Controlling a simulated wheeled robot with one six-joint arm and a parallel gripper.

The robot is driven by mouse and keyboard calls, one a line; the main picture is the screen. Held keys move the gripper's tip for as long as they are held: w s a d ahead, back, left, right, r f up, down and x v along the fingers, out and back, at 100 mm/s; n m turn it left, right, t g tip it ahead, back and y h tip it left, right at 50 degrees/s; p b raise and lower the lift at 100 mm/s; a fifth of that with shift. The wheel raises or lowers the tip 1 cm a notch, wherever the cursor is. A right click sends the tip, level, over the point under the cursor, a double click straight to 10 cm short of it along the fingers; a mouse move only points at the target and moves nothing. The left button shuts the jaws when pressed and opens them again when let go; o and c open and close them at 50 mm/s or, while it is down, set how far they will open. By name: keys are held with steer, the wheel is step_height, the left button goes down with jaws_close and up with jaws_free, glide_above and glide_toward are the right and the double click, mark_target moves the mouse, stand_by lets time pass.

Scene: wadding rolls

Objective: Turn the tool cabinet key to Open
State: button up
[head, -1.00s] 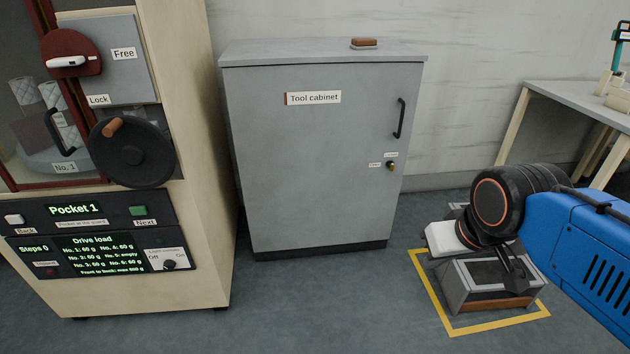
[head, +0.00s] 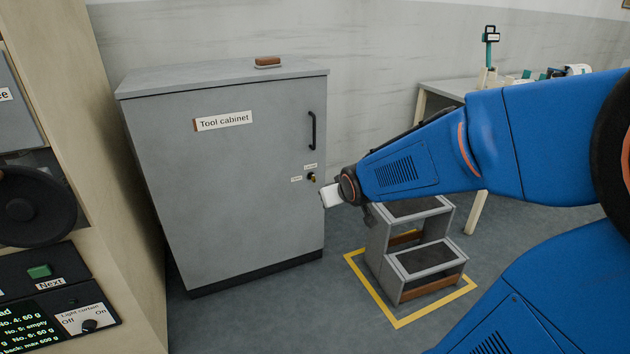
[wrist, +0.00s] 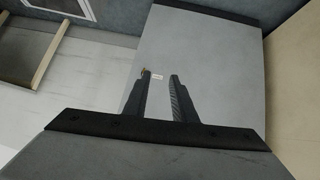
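The grey tool cabinet (head: 235,185) stands shut against the wall in the head view, with a dark vertical handle (head: 313,131) at its right side. The lettering and the key's angle are too small to read. In the wrist view the cabinet front (wrist: 205,60) appears turned over. My gripper (wrist: 160,77) is open and empty, its two dark fingers apart in front of the cabinet. The key's lock shows near the left fingertip, partly hidden; contact cannot be told.
A grey step stool (head: 428,262) stands inside a yellow floor outline (head: 400,323), below my arm. A cream machine with a control panel (head: 45,285) is at the left. A table (head: 445,88) stands at the back right. A brown block (head: 268,61) lies on the cabinet.

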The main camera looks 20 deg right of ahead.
steer(key=w+d+f+t+y, duration=0.1)
steer(key=w+d+f+t, duration=0.35)
steer(key=w+f, duration=0.4)
steer(key=w+d+f+t+y, duration=0.1)
steer(key=w+d+f+t, duration=0.35)
steer(key=w+f, duration=0.35)
steer(key=w, duration=1.8)
steer(key=shift+w+d+r, duration=0.15)
steer(key=shift+d+r, duration=0.2)
steer(key=shift+d, duration=0.1)
jaws_close()
